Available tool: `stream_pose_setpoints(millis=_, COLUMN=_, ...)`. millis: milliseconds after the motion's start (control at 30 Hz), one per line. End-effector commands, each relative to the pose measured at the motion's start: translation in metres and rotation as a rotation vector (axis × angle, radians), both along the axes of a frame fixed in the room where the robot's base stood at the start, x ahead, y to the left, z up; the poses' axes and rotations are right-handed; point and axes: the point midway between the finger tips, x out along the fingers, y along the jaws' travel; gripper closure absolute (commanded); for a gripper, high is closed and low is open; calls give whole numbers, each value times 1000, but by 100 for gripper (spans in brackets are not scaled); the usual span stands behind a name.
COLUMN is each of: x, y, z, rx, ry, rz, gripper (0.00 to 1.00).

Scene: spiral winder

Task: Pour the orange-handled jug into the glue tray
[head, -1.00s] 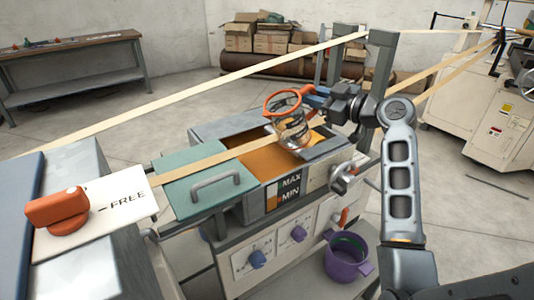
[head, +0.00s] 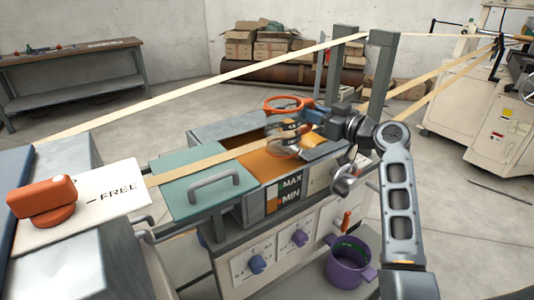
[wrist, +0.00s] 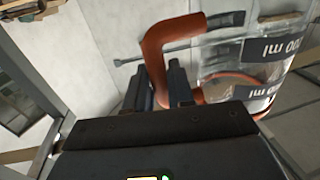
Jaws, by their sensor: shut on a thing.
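My gripper (head: 318,118) is shut on the orange handle (wrist: 155,65) of the clear jug (head: 285,146). The jug hangs over the open part of the glue tray (head: 318,179), with its orange rim (head: 288,99) on top and looking nearly level. The wrist view shows the handle between the fingers and the jug's clear wall (wrist: 225,65) with dark "ml" labels to the right. I cannot tell how much is in the jug. Orange-brown glue (head: 255,166) shows in the tray, beside a MAX/MIN gauge (head: 290,188).
A teal lid (head: 175,181) with a grey handle covers the tray's left part. A paper strip (head: 205,162) runs across the tray under the jug. Grey posts (head: 381,75) stand behind my arm. A purple pot (head: 349,268) is on the floor in front.

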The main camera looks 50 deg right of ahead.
Motion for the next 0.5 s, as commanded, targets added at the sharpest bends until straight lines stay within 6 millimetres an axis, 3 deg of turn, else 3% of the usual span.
stream_pose_setpoints(millis=500, x=0, y=0, z=38, rx=-3, ry=-2, rz=0, gripper=100)
